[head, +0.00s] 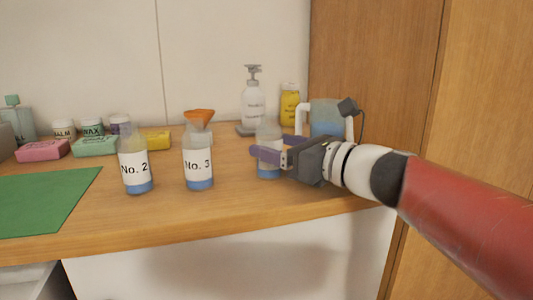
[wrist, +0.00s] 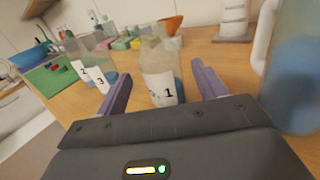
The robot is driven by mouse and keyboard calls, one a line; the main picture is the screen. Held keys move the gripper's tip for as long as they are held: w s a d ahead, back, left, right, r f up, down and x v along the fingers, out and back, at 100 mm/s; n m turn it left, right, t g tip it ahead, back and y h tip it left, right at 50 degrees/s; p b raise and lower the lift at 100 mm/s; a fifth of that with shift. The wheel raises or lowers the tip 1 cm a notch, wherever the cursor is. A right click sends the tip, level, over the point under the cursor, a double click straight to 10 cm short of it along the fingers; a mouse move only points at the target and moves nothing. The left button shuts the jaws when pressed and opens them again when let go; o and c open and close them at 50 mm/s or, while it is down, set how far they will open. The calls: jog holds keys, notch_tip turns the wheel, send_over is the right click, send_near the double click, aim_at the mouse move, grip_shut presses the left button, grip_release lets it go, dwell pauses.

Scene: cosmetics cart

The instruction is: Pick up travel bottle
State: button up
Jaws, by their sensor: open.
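Three clear travel bottles with white labels and blue contents stand upright in a row on the wooden counter. In the wrist view that last bottle's label ends in 1, and the No. 1 bottle (wrist: 159,72) stands between my open fingers. My gripper (head: 268,153) is level with it from the right, with purple fingers either side; they also show in the wrist view (wrist: 160,88). Contact cannot be told.
A jug (head: 326,117) with a white handle stands close behind my gripper. A pump bottle (head: 252,102) and a yellow bottle (head: 290,105) stand at the back. A green mat (head: 45,200), soap bars and jars are at the left. The front counter edge is near.

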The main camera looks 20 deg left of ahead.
aim_at(262, 143)
jog(key=x, duration=0.4)
jog(key=shift+w+a+f, duration=0.15)
jog(key=shift+w+f, duration=0.1)
jog(key=shift+f, duration=0.05)
jog(key=c, duration=1.1)
